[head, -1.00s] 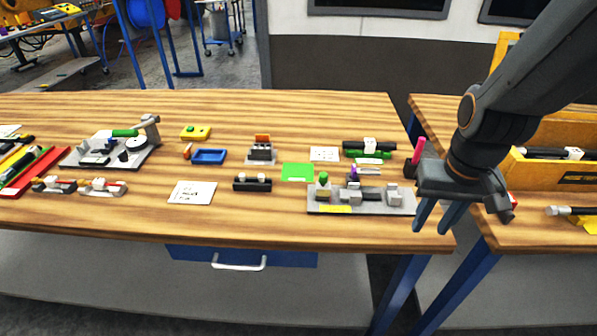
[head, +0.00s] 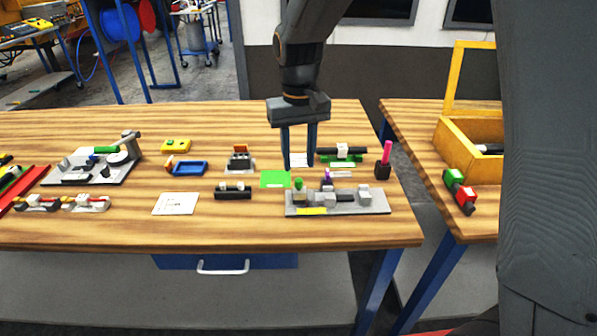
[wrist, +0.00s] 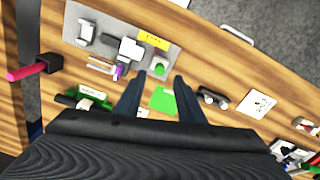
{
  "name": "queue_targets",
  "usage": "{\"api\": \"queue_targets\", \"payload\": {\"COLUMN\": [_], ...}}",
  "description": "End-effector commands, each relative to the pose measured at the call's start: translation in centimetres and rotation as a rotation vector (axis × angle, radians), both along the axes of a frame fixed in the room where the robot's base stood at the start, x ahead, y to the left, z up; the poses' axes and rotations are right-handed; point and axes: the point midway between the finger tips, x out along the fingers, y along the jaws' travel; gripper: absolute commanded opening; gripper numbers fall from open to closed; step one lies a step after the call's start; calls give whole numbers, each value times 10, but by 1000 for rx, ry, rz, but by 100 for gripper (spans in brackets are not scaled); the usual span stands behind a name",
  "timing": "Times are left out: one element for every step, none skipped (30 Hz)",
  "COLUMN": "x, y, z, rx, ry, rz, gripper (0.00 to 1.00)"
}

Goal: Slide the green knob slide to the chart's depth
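The green knob (head: 299,186) stands at the left end of a grey fixture plate (head: 375,208) with grey blocks and a yellow label. It also shows in the wrist view (wrist: 159,67), just beyond my fingertips. My gripper (head: 299,166) points down, fingers apart and empty, above the table around the back of the fixture; its exact height is unclear. In the wrist view my gripper (wrist: 158,82) is open, with the knob roughly in line with the gap. A white card with print (head: 176,204), possibly the chart, lies left of the fixture; its text is unreadable.
A green square (head: 275,179) and a black block (head: 233,192) lie left of the fixture. A pink-handled item (head: 384,162) stands upright at right. Green and black bars (head: 342,156) lie behind. Bare wood is free along the front edge.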

Motion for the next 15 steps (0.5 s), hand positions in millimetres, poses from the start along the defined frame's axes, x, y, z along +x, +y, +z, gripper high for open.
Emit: {"api": "queue_targets", "payload": {"x": [-1,-1,-1,-1,-2,-1,-1,-1,-1,-1,-1,-1,-1,-1,-1], "y": [0,0,0,0,-1,-1,0,-1,-1,-1,-1,-1,-1,-1,-1], "z": [-8,-13,-19,-24,-28,-33,-37,-40,-43,-46,-48,-50,-51,-52,-53], "rx": [-1,-1,-1,-1,-1,-1,0,0,0,0,0,0,0,0,0], "ry": [4,4,4,3,4,3,2,2,2,1,0,0,1,0,0], "rz": [0,0,0,0,0,0,0,0,0,0,0,0,-1,0,-1], "gripper": [35,35,35,35,35,35,35,35,35,35,35,35,35,35,35]}}
